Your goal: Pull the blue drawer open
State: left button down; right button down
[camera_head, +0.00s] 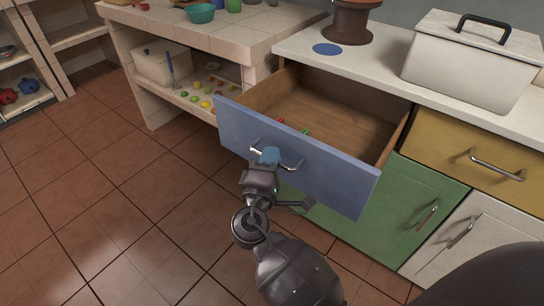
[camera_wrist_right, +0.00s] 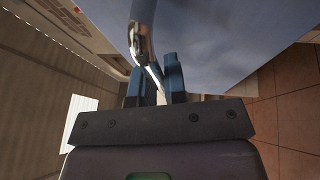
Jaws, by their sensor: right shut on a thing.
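The blue drawer (camera_head: 325,172) is pulled well out of the counter, and its wooden inside shows. Small red and green items lie in it near the front panel. Its metal handle (camera_head: 290,162) runs across the middle of the panel. My right gripper (camera_head: 268,156) is at the handle, its blue fingers shut on the bar. In the right wrist view the bar (camera_wrist_right: 141,45) passes between the two fingers (camera_wrist_right: 158,80), close to the blue panel (camera_wrist_right: 220,40). My left gripper is not in view.
A green cabinet door (camera_head: 390,215) is below the drawer, and a yellow drawer (camera_head: 478,158) is to its right. A white lidded box (camera_head: 470,65) and a brown pot stand (camera_head: 350,22) are on the counter. The tiled floor (camera_head: 120,220) at left is clear.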

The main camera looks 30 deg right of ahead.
jog(key=c, duration=1.2)
grip_release()
jog(key=v, duration=1)
jog(key=shift+s+a, duration=0.25)
jog(key=shift+s, duration=0.05)
